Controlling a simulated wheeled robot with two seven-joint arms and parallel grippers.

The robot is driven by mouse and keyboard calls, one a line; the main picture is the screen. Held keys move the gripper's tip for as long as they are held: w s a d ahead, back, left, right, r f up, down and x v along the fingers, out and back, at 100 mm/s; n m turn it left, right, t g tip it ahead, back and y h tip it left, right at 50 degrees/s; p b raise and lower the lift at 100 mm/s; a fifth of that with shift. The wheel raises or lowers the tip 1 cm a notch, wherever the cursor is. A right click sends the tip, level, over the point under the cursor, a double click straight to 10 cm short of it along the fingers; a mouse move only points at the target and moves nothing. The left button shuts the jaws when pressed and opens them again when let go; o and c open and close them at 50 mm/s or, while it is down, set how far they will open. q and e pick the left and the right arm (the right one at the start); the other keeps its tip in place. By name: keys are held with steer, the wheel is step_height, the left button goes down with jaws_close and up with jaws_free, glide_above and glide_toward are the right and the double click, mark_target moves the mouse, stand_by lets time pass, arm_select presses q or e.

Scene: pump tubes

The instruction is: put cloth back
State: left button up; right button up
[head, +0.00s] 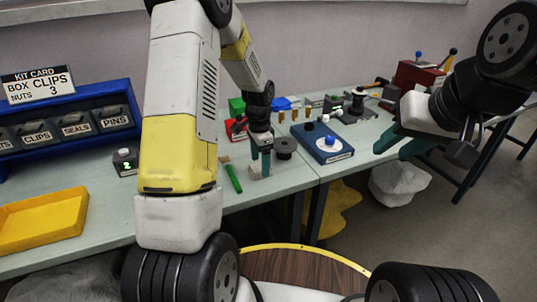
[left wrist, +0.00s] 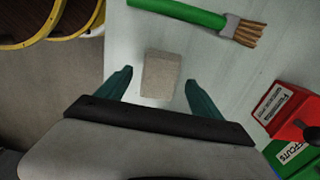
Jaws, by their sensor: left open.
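The cloth (left wrist: 161,75) is a small beige folded pad lying flat on the pale table. In the head view it (head: 254,169) shows only partly beside my left fingers. My left gripper (head: 262,164) points down at the cloth. In the left wrist view its two teal fingers (left wrist: 159,86) are open, one on each side of the cloth with gaps between. My right gripper (head: 401,146) is held at the right, past the table's edge, its teal fingers apart and nothing seen between them.
A green-handled brush (head: 232,177) lies left of the cloth. A dark round part (head: 285,148) and a blue block with a white knob (head: 323,143) stand to the right. A yellow tray (head: 42,220) and blue bin rack (head: 75,120) are at left. Red and green boxes (left wrist: 288,108) are near.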

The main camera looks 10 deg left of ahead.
mark_target(260, 166)
arm_select(q)
steer(key=s+r+n+t, duration=0.1)
steer(key=s+r, duration=0.1)
steer(key=r, duration=0.7)
steer(key=s+r+n+t, duration=0.1)
steer(key=s+r, duration=0.2)
steer(key=r, duration=0.5)
steer(key=s+d+r+n+t+h, duration=0.1)
steer(key=s+r+n, duration=0.3)
steer(key=s, duration=0.5)
steer(key=s+d+r+n+t+h, duration=0.1)
steer(key=s+r+n+t, duration=0.2)
steer(key=s, duration=0.7)
step_height(260, 166, up, 3)
steer(key=shift+s+f+n, duration=0.15)
steer(key=shift+f+n, duration=0.05)
steer(key=shift+n, duration=0.6)
steer(key=shift+d, duration=0.1)
